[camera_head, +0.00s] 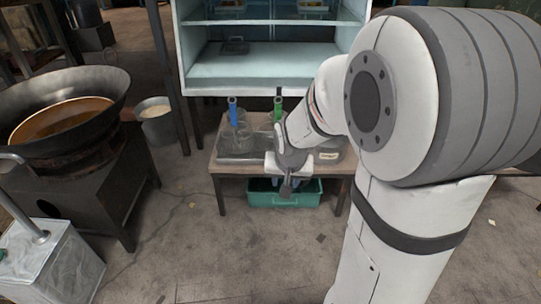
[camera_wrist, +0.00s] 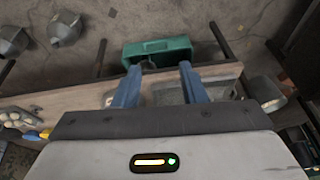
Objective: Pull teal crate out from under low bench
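The teal crate (camera_head: 262,199) sits on the floor under the low wooden bench (camera_head: 229,167), with its front part showing past the bench's front edge. In the wrist view the crate (camera_wrist: 165,49) lies beyond the fingertips, past the bench edge (camera_wrist: 70,96). My gripper (camera_head: 286,189) is in front of the bench and over the crate in the head view, hiding part of it. In the wrist view my gripper's (camera_wrist: 159,68) two blue fingers are apart, with nothing clearly held between them. I cannot tell whether a finger touches the crate.
A metal tray (camera_head: 232,155) with glass jars and blue and green-handled tools stands on the bench. A pale cabinet (camera_head: 262,86) rises behind. A large pan (camera_head: 60,105) on a dark stand and a bucket (camera_head: 158,131) are at left. The floor (camera_head: 200,235) in front is mostly clear.

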